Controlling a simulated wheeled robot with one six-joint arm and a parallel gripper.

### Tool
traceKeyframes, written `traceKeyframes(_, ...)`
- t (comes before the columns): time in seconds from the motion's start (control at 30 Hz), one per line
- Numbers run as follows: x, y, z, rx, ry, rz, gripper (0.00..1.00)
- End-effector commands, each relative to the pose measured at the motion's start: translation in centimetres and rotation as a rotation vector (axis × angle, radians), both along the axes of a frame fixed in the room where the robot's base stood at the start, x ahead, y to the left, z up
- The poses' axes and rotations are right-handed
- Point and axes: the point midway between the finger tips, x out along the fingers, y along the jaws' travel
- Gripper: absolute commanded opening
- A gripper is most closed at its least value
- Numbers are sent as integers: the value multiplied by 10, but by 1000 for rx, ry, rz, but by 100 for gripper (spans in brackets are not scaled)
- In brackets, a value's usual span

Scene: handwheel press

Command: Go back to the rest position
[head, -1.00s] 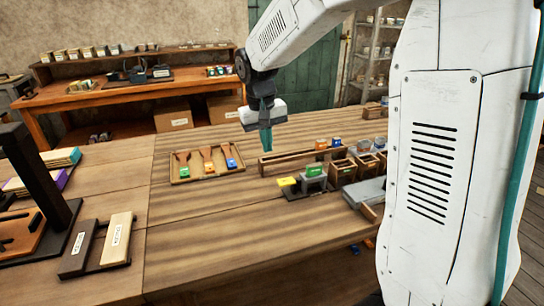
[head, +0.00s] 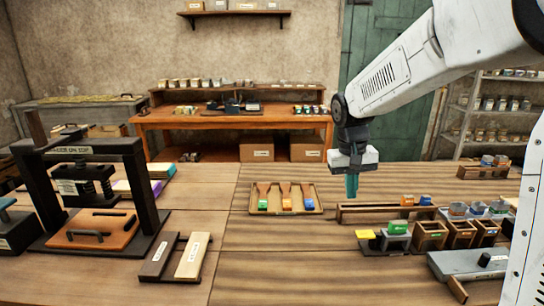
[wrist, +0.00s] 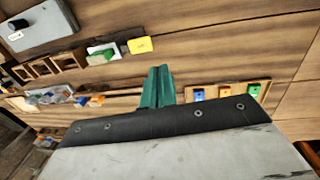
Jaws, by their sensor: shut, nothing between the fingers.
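My gripper (head: 352,186) hangs above the wooden table, its teal fingers pointing down and pressed together with nothing between them. It is apart from everything on the table. In the wrist view the closed fingers (wrist: 157,87) also show together. A handwheel press (head: 84,190) with a black frame stands at the left, an orange-brown board with a handle (head: 92,230) on its base.
A tray (head: 258,212) with several colour-tipped tools lies mid-table. Two labelled blocks (head: 190,257) lie front left. Wooden bins (head: 429,236), a long rack (head: 370,215) and a grey plate (head: 465,265) stand at the right. The front middle of the table (head: 290,270) is clear.

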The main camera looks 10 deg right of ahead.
Motion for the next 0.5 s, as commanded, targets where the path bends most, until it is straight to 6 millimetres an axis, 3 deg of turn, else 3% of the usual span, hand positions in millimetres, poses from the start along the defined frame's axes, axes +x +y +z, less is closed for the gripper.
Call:
traceKeyframes(0.13,-35,5,-12,20,72,26,0)
traceKeyframes(0.5,-184,27,21,78,78,105,0)
